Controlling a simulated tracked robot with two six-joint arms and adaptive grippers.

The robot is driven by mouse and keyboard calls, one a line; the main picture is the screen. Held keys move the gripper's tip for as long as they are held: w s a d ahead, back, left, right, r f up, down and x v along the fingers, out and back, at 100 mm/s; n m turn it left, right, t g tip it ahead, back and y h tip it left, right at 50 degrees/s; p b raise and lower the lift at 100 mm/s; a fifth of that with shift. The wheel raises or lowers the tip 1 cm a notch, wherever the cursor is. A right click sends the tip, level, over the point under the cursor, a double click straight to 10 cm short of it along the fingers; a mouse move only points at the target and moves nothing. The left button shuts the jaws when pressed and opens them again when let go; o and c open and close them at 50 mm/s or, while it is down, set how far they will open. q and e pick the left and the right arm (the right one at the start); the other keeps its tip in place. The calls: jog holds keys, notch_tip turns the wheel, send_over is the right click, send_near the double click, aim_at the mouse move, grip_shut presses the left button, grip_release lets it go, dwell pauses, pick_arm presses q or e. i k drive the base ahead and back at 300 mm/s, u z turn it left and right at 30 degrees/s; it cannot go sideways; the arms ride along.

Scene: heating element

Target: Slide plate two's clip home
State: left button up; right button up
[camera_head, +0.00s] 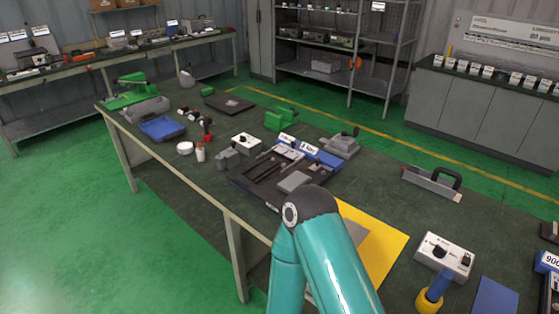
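A yellow mat (385,262) lies on the green-topped workbench at the lower middle right. A flat grey piece (355,233) shows on the mat beside my teal arm; I cannot tell whether it is plate two. My arm covers much of the mat's left side. No clip can be made out. A black tray (240,184) with compartments lies behind the arm and holds a grey flat piece (294,182) and small parts. The arm's elbow is in view, but neither gripper shows.
A white control box (445,256), a blue-and-yellow handled tool (433,291) and a blue panel (494,297) are at the lower right. A black-handled tool (432,184) lies behind them.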

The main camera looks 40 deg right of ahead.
aim_at(316, 166)
jog(key=u, duration=0.85)
jog(key=k, duration=0.95)
jog(key=z, duration=1)
jog(key=i, duration=1)
jog(key=z, duration=0.1)
